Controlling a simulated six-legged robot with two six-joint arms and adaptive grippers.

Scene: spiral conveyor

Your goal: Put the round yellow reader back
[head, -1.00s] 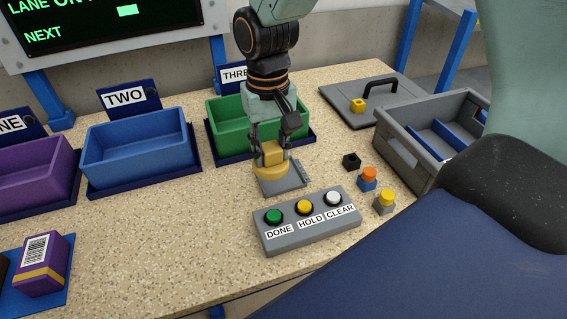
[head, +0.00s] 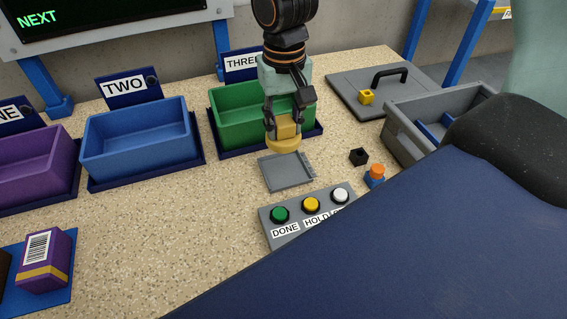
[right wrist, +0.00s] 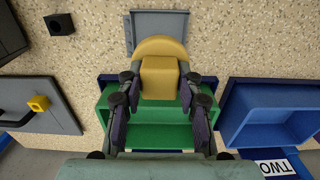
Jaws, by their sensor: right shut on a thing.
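The round yellow reader (head: 284,142) has a blocky yellow grip on a round base. My right gripper (head: 284,120) is shut on that grip, and the reader hangs upright in front of the green bin. The right wrist view also shows the reader (right wrist: 160,75) between the fingers of my right gripper (right wrist: 158,90). A flat grey square holder (head: 286,173) with a raised rim lies on the counter just in front of the reader and looks empty. The holder shows beyond the reader in the right wrist view (right wrist: 150,20). My left gripper is not in view.
The green bin (head: 232,136) stands right behind my gripper, with a blue bin (head: 138,165) and a purple bin (head: 35,190) to the left. A button panel (head: 268,228) lies in front of the holder. A small black block (head: 358,157) sits to the right.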

